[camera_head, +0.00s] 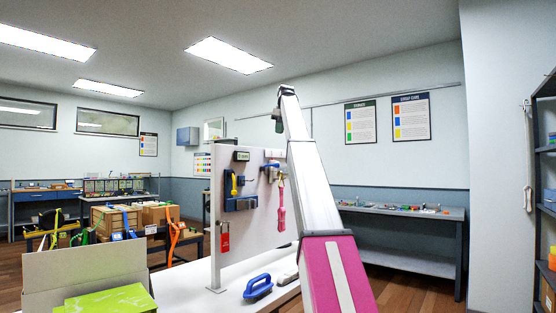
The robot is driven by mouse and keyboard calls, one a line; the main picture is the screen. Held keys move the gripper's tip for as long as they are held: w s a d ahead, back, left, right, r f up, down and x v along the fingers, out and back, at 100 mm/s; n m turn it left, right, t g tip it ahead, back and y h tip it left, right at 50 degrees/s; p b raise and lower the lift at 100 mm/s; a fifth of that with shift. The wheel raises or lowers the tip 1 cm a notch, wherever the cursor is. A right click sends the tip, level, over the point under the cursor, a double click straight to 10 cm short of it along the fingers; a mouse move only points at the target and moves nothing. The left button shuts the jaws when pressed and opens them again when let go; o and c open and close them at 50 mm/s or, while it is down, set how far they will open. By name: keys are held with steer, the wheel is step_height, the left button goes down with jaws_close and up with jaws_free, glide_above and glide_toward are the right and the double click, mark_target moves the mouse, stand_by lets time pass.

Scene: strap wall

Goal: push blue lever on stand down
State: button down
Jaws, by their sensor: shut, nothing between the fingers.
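A pale upright panel (262,230) stands on a white table in the middle of the head view. A dark blue fitting (240,204) is mounted on its left part, with a yellow-handled tool (234,184) at it. A small blue piece (272,154) shows near the panel's upper right edge, partly crowded by other small parts. I cannot tell for certain which blue part is the lever, or its angle. My white and pink arm rises in front of the panel's right side and hides what is behind it. My gripper cannot be made out.
A blue handled object (258,286) lies on the white table (196,294) before the panel. A red tag (224,237) and a pink item (282,206) hang on the panel. An open box (85,275) with green contents stands at front left. A grey bench (405,213) is behind.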

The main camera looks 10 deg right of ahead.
steer(key=shift+f, duration=0.1)
glide_toward(277, 164)
steer(key=w+f, duration=0.1)
steer(key=a+f, duration=0.1)
steer(key=f, duration=0.1)
steer(key=w+f, duration=0.1)
steer(key=f, duration=0.1)
steer(key=shift+w+a, duration=0.15)
steer(key=shift+w, duration=0.15)
steer(key=shift+w+f, duration=0.1)
steer(key=shift+f, duration=0.6)
steer(key=shift+s+d+f+t+y, duration=0.25)
steer(key=shift+f+t+y, duration=0.15)
steer(key=shift+t, duration=0.15)
steer(key=shift+s+d+f+t+y, duration=0.15)
steer(key=shift+s+f+t+y, duration=0.2)
steer(key=shift+t, duration=0.2)
steer(key=w+a+f+t+y, duration=0.1)
steer(key=w+f+t+y, duration=0.1)
steer(key=f+t+y, duration=0.2)
steer(key=w+a+f+t+y, duration=0.1)
steer(key=w+f+t+y, duration=0.1)
steer(key=f+t, duration=0.4)
steer(key=shift+a+f+m+y, duration=0.3)
steer(key=shift+f+y, duration=0.55)
steer(key=shift+f, duration=1.65)
